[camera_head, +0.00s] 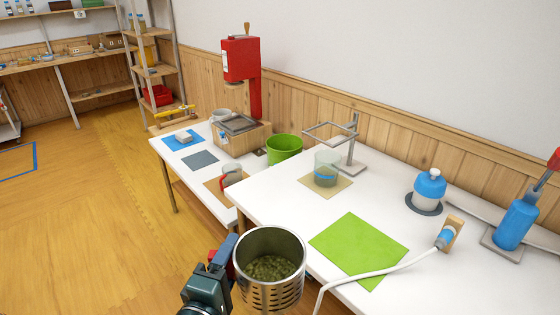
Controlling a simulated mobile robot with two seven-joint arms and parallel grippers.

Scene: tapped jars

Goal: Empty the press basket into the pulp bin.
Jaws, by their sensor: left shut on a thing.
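The press basket (271,291) is a slotted metal cylinder at the bottom middle of the head view, upright, with green-brown pulp (270,268) inside. My left gripper (229,257) is shut on its left side and holds it in front of the white table's near edge. My right gripper does not show.
The near white table (290,218) holds a green mat (358,248), a glass jar (326,170), a metal stand (350,150), a blue-capped vessel (430,188) and a hose (385,271). A farther table (172,148) carries a small jar (231,175). Open wooden floor (90,220) lies left.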

